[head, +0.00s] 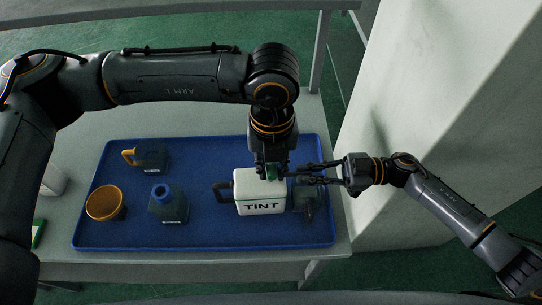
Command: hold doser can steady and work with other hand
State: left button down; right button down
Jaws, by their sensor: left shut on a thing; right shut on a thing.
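The white doser can (262,197), with black lettering TINT and a dark handle on its left, stands upright on the blue tray (220,239). My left gripper (270,172) comes straight down over the top of the can and is shut on a small green part (271,173) there, perhaps a cap. My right gripper (292,174) reaches in level from the right. Its fingers end at the can's upper right edge and are shut, seemingly on the can; the exact contact is hidden beside the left gripper.
A dark item (307,198) stands under my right fingers, close to the can. On the tray's left are an orange-rimmed cup (106,204), a dark jug with a yellow handle (151,159) and a blue-necked bottle (168,207). A pale wall (425,110) stands right of the table.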

pick_arm(q)
jog(key=shift+f, duration=0.6)
jog(key=shift+r, duration=2.2)
jog(key=shift+f, duration=2.1)
jog(key=c, duration=1.2)
grip_release()
jog(key=shift+r, duration=3.5)
notch_tip(320, 180, up, 7)
